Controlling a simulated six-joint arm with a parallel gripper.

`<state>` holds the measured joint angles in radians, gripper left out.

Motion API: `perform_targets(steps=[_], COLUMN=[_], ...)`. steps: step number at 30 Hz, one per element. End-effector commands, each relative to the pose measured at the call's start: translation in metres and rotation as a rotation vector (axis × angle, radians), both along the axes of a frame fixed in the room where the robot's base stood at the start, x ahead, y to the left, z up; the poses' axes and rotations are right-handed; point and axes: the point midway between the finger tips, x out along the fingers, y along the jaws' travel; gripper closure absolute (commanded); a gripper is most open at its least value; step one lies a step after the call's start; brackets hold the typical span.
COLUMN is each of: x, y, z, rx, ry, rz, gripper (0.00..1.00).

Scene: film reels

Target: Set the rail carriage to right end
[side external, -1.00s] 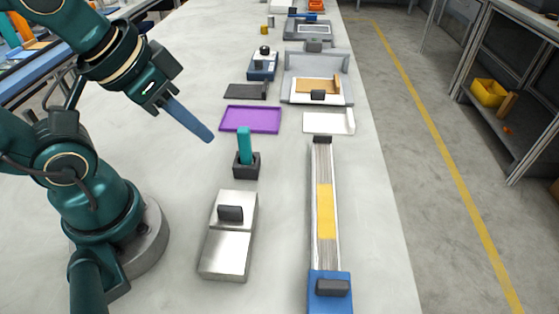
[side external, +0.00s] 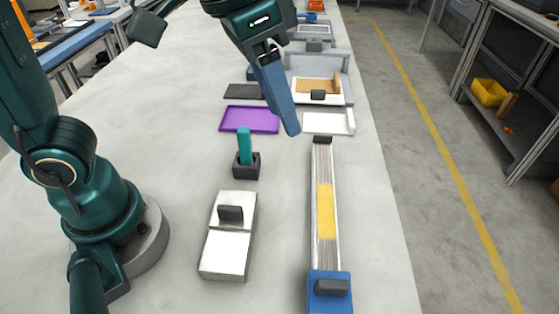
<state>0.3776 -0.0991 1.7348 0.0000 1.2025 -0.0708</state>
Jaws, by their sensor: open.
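The rail (side external: 324,168) is a long silver track with a yellow section (side external: 326,212) along its middle. It runs from a dark block (side external: 322,140) at its far end toward the camera. The blue rail carriage (side external: 329,302) with a dark grip (side external: 332,287) sits at the rail's near end, partly cut off by the bottom of the picture. My gripper (side external: 291,131) is open and empty, with blue fingers pointing down. In the picture its tips lie just left of the rail's far end, well away from the carriage. The fingers overlap in this view.
A silver box (side external: 227,256) with a dark grip and a teal stick in a black holder (side external: 246,170) stand left of the rail. Beyond are a purple tray (side external: 236,120), a white plate (side external: 322,124) and a grey tray (side external: 347,78). The table's edge is right of the rail.

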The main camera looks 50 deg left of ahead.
Motion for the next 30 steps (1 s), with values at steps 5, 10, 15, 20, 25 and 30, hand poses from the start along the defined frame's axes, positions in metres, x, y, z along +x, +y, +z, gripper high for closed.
perform_targets(steps=[5,10,15,20,25,30], x=[0.005,-0.008,-0.029,-0.043,-0.043,-0.043], y=[-0.061,-0.114,-0.144,-0.15,-0.149,-0.149], z=[-0.023,-0.055,-0.086,-0.102,-0.121,-0.141], rx=[0.046,0.102,0.152,0.181,0.181,0.18], ry=[0.097,0.172,0.224,0.254,0.255,0.253], rz=[-0.175,-0.328,-0.433,-0.477,-0.477,-0.476], gripper=[0.54,0.54,0.54,0.54,0.54,0.54])
